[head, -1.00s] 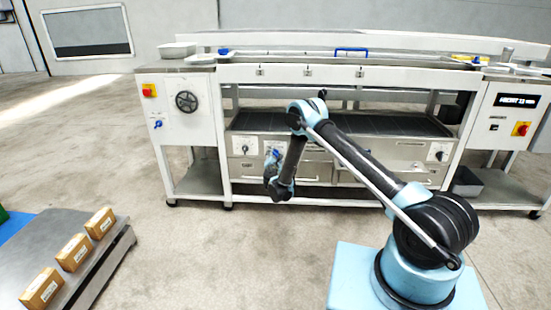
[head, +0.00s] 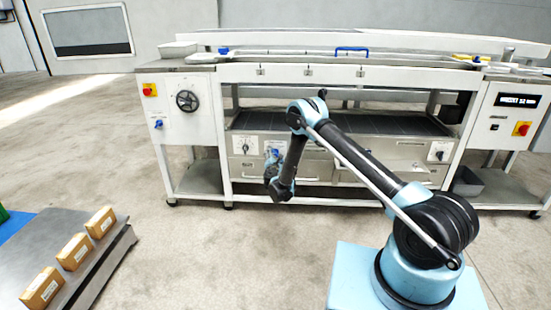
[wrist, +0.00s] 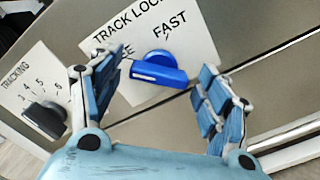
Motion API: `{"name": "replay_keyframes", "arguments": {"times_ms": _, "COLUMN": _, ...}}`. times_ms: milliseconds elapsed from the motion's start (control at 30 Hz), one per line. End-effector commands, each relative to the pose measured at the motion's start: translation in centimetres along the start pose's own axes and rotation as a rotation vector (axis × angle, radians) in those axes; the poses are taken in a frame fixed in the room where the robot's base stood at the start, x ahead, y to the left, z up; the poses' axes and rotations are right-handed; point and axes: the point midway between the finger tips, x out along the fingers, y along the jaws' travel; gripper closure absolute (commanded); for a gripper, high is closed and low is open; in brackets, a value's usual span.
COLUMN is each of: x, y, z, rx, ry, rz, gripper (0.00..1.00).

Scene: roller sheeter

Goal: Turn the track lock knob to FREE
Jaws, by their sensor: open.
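The blue track lock knob (wrist: 158,72) sits on a white label plate reading TRACK LOCK in the wrist view. FAST is printed above it to the right; the word at its left is mostly hidden by a finger, with only its end showing. The knob's bar lies nearly level, with a pale mark on its face toward the left. My gripper (wrist: 160,80) is open, with one finger on each side of the knob and visible gaps to both.
A black tracking knob (wrist: 45,115) with a number scale is left of my left finger. A metal edge runs below the label plate.

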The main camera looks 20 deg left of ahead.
Motion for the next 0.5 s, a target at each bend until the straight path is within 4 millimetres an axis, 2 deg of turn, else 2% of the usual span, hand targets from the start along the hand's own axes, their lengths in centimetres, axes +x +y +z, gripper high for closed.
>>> {"name": "replay_keyframes", "arguments": {"times_ms": 300, "x": -4.5, "y": 0.0, "z": -0.1, "rx": 0.0, "ry": 0.002, "rz": 0.001, "gripper": 0.3}}
{"name": "replay_keyframes", "arguments": {"times_ms": 500, "x": -6.5, "y": 0.0, "z": -0.2, "rx": 0.0, "ry": 0.002, "rz": 0.001, "gripper": 0.3}}
